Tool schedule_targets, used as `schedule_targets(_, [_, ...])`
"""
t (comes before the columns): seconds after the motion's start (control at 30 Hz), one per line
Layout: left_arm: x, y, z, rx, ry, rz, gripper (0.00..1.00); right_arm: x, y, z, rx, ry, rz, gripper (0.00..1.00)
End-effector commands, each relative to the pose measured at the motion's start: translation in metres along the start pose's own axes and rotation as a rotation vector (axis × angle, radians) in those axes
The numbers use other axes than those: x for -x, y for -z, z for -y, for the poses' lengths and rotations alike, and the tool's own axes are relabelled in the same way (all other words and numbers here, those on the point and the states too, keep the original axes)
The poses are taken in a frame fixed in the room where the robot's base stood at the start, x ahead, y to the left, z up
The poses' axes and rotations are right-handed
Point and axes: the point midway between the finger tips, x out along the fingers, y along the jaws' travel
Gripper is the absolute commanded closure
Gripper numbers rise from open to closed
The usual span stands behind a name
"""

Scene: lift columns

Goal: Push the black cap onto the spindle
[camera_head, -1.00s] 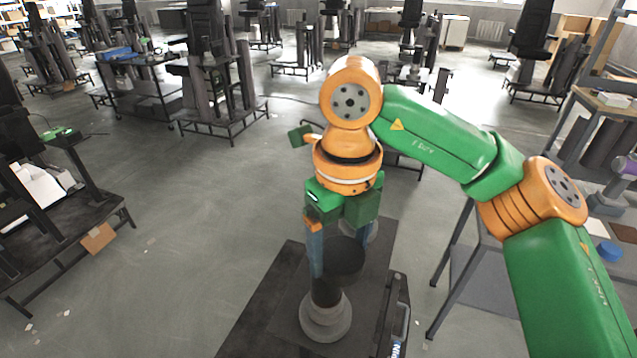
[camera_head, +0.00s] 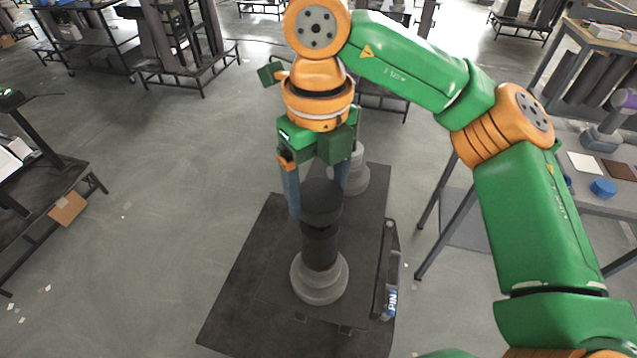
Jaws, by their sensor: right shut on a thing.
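The black cap (camera_head: 321,201) is between the fingers of my right gripper (camera_head: 318,198), which is shut on it. The cap is right over the dark upright spindle (camera_head: 320,247); from this angle I cannot tell whether they touch. The spindle rises from a round grey stepped base (camera_head: 319,278) on a dark platform (camera_head: 250,275). The right arm is green and orange and comes in from the right. My left gripper is not in view.
A second grey round base (camera_head: 352,175) stands behind the gripper on the same platform. A pen-like labelled item (camera_head: 391,290) lies at the platform's right edge. A grey table (camera_head: 590,200) with a blue round piece (camera_head: 603,187) stands at right. Open floor lies left.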

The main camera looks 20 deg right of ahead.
Motion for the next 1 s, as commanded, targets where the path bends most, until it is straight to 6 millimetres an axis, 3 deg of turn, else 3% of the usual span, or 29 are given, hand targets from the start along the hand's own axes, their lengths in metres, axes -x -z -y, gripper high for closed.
schedule_targets(1.0, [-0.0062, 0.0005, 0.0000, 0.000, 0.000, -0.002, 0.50, -0.0072, -0.0005, 0.0002, 0.001, 0.000, 0.000, 0.77])
